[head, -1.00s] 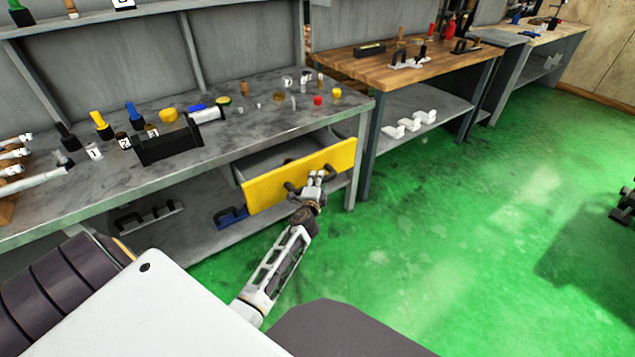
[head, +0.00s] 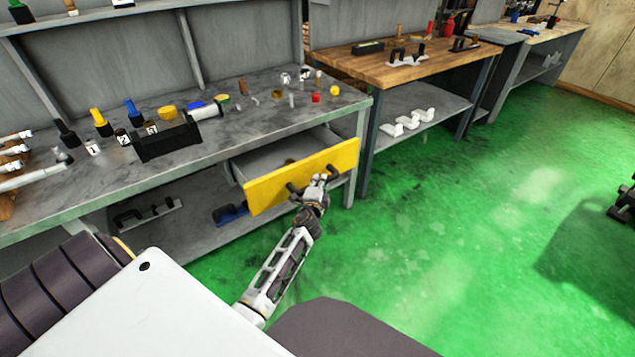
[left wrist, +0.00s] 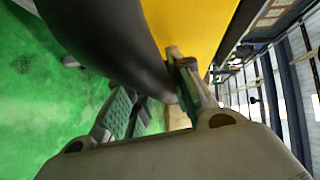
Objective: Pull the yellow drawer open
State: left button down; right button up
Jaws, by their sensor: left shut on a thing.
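The yellow drawer (head: 300,178) sits under the grey workbench top and stands partly open, with part of its grey inside showing behind the yellow front. A dark handle (head: 294,192) is on that front. My left gripper (head: 316,183) is at the handle, in front of the yellow panel. It is shut on the handle. In the left wrist view, the dark handle (left wrist: 105,40) runs close past the fingers (left wrist: 160,100), with the yellow front (left wrist: 185,25) behind it. The exact contact is partly hidden. My right gripper is in neither view.
The grey workbench (head: 225,140) carries a black toolbox (head: 165,141), bottles and small parts. A blue clamp-like item (head: 230,213) lies on the shelf below. A wooden-topped bench (head: 400,68) stands to the right. The green floor (head: 430,230) right of my arm is clear.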

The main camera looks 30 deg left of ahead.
pick_arm(q)
jog(key=s+d+b, duration=0.1)
jog(key=s+d, duration=0.1)
jog(key=d, duration=0.4)
jog(key=shift+s, duration=0.25)
jog(key=c, duration=1.3)
grip_release()
jog(key=shift+o, duration=0.2)
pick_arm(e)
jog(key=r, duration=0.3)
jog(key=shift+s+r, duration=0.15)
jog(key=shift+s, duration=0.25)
